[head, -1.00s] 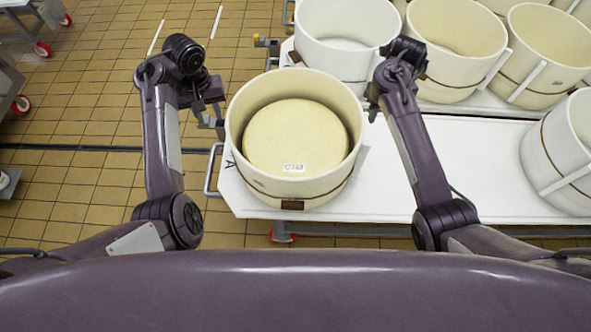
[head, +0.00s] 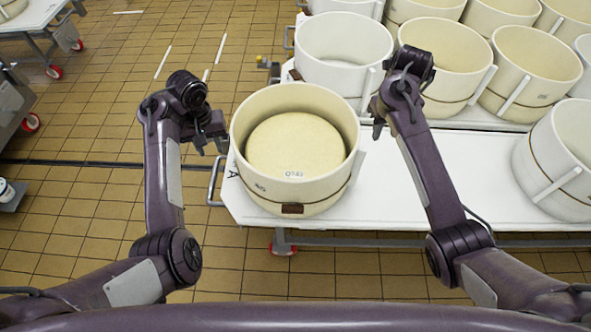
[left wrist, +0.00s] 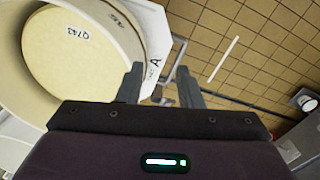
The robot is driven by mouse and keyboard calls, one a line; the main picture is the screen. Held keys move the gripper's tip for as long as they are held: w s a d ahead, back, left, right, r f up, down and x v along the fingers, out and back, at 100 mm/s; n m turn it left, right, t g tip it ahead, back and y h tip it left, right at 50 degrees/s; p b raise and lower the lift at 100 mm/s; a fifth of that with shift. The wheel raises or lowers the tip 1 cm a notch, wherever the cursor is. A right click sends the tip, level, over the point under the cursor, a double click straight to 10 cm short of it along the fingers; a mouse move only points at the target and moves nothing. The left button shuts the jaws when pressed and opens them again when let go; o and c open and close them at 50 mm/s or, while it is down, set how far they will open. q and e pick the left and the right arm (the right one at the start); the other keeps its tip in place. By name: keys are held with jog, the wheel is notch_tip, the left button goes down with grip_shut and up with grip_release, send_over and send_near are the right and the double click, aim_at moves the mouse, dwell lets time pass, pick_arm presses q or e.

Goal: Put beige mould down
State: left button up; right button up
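The beige mould (head: 298,199) stands upright at the left end of the white table (head: 400,190), with a round pale cheese (head: 297,146) inside it. The mould also shows at the upper left of the left wrist view (left wrist: 103,22). My left gripper (head: 210,140) is just left of the mould, apart from it. In the left wrist view its two fingers (left wrist: 158,86) are spread with nothing between them. My right gripper (head: 377,122) is close to the right side of the mould; its fingers are partly hidden by its own wrist, and contact cannot be told.
Several other moulds (head: 441,68) stand on a second white table behind. A white mould (head: 560,165) stands at the right on the near table. Bare table lies between it and the beige mould. A metal handle (head: 214,183) sticks out at the table's left end.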

pick_arm(q)
jog(key=shift+s+r, duration=0.15)
jog(key=shift+s, duration=0.1)
pick_arm(e)
jog(key=shift+s+r, duration=0.2)
jog(key=shift+r, duration=0.85)
pick_arm(q)
jog(key=shift+w, duration=0.1)
pick_arm(e)
jog(key=shift+w+f, duration=0.1)
